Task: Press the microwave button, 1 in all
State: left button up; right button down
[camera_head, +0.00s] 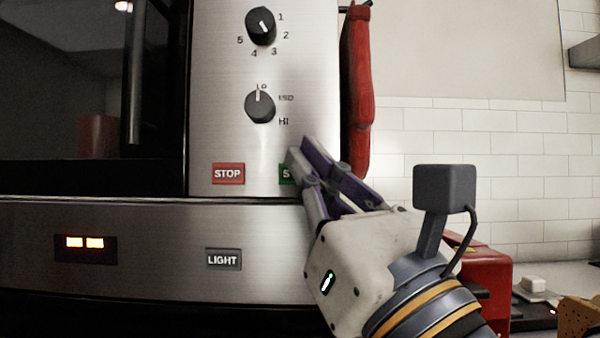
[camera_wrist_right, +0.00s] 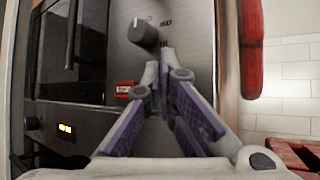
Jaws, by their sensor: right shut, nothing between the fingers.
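The microwave (camera_head: 217,100) has a brushed metal control panel with two black knobs. A red STOP button (camera_head: 228,174) sits low on the panel and also shows in the right wrist view (camera_wrist_right: 125,87). To its right is a green button (camera_head: 285,174), its label mostly hidden behind my right gripper. My right gripper (camera_head: 302,150) is shut and empty, its fingertips in front of the panel just above and right of the green button. Whether the tips touch the panel I cannot tell. In the right wrist view the fingers (camera_wrist_right: 167,62) hide the green button. My left gripper is not in view.
A LIGHT button (camera_head: 223,259) and a lit display (camera_head: 85,243) are on the strip below. The upper knob (camera_head: 261,26) and lower knob (camera_head: 260,105) stick out of the panel. A red cloth-like item (camera_head: 358,95) hangs at the microwave's right side. A red object (camera_head: 488,278) stands behind my wrist.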

jog(key=shift+w, duration=0.1)
dwell(0.5)
jog(key=shift+w, duration=0.3)
